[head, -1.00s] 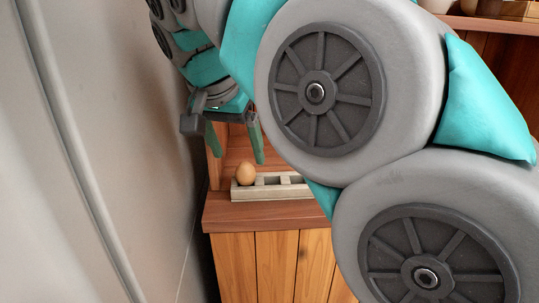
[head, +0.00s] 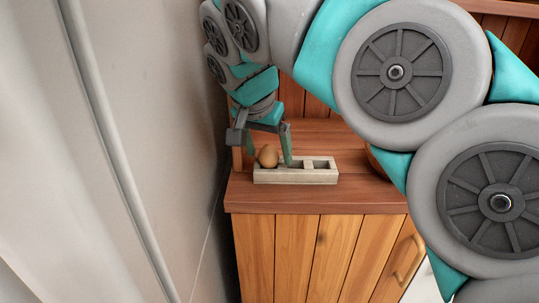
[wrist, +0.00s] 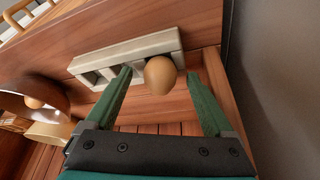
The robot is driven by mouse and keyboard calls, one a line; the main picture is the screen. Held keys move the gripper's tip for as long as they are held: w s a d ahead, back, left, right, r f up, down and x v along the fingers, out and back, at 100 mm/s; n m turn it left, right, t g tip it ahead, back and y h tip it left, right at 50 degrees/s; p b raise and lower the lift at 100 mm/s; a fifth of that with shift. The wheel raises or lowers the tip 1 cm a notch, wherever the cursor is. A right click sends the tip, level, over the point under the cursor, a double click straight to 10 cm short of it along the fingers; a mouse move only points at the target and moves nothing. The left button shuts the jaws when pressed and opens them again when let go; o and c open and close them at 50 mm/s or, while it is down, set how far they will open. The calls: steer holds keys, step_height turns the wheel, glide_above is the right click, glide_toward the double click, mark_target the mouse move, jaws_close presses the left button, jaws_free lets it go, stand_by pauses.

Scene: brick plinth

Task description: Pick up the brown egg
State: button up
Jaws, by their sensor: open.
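The brown egg (head: 268,156) sits in the left end compartment of a pale grey holder (head: 296,178) on the wooden counter.
The counter's front edge is clear.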

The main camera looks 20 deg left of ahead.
steer(key=c, duration=0.9)
steer(key=shift+o, duration=0.2)
steer(key=shift+r, duration=0.1)
